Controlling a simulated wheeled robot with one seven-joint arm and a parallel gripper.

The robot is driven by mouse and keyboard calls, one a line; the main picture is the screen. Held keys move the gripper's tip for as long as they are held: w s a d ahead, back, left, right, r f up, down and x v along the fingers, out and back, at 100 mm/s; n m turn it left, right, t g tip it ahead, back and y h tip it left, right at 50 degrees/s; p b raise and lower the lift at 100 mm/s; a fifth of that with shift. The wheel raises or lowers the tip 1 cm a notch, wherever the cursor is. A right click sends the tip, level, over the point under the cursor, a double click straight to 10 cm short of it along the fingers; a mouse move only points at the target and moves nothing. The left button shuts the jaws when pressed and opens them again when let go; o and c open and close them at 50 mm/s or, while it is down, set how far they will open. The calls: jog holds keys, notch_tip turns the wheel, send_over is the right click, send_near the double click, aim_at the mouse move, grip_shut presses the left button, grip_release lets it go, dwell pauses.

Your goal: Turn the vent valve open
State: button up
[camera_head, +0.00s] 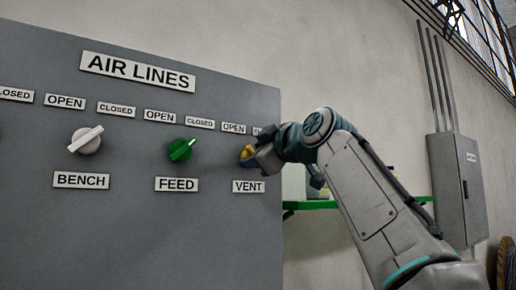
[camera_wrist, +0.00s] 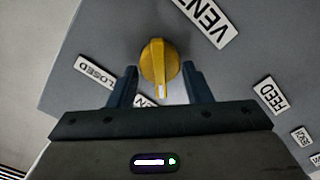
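The yellow vent valve knob (camera_head: 247,153) is on the grey panel above the VENT label (camera_head: 249,187), partly covered by my gripper (camera_head: 259,160). In the wrist view, the knob (camera_wrist: 158,62) has a raised handle with a white mark at its lower end. The mark points down, toward the side of the partly hidden OPEN label (camera_wrist: 144,101) and away from the CLOSED label (camera_wrist: 95,72). My gripper (camera_wrist: 160,78) is open, with one finger on each side of the knob. Gaps show between the fingers and the raised handle.
The green FEED knob (camera_head: 181,150) and white BENCH knob (camera_head: 87,140) are to the left on the same panel. A green shelf (camera_head: 300,205) is right of the panel, behind my arm. A grey wall box (camera_head: 457,190) is at the far right.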

jog(key=shift+o, duration=0.9)
jog(key=b+v, duration=0.5)
jog(key=v, duration=0.9)
